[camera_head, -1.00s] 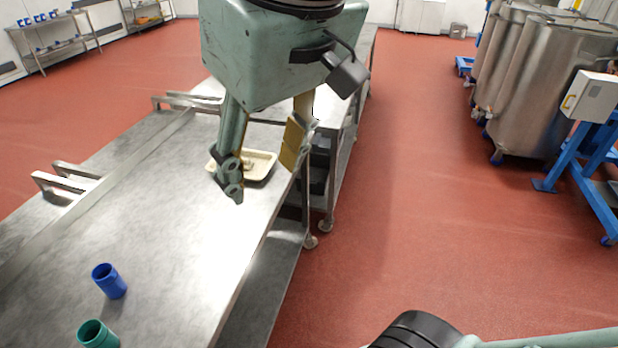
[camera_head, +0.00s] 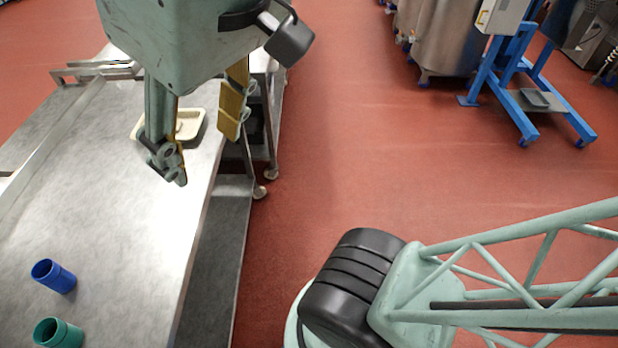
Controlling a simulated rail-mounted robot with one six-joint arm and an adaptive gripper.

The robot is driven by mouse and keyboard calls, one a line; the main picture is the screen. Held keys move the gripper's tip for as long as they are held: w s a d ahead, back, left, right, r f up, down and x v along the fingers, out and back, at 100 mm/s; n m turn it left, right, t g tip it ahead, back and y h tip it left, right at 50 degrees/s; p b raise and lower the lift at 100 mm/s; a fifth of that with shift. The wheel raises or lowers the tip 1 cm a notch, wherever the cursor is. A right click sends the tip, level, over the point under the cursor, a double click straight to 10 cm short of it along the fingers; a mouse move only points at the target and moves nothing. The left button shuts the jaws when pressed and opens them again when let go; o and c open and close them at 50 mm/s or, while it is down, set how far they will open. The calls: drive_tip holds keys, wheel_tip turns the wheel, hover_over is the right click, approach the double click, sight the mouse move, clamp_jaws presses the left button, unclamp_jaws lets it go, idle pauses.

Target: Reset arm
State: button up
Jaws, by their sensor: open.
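My gripper (camera_head: 207,152) is in the upper left of the head view, with its two fingers spread and nothing between them. It hangs near the right edge of a long steel table (camera_head: 120,215). A shallow cream tray (camera_head: 190,124) on the table lies behind the fingers and is partly hidden by one of them. My arm's lattice link and black joint show at the lower right.
A blue cup (camera_head: 53,276) and a green cup (camera_head: 58,333) stand at the near left of the table. Steel vats (camera_head: 445,38) and a blue wheeled frame (camera_head: 500,80) stand at the back right. The red floor (camera_head: 330,150) between is clear.

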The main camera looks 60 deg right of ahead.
wheel_tip(320, 180, down, 11)
drive_tip(key=b, duration=1)
drive_tip(key=shift+s+f, duration=0.2)
drive_tip(key=shift+s, duration=0.1)
idle(0.6)
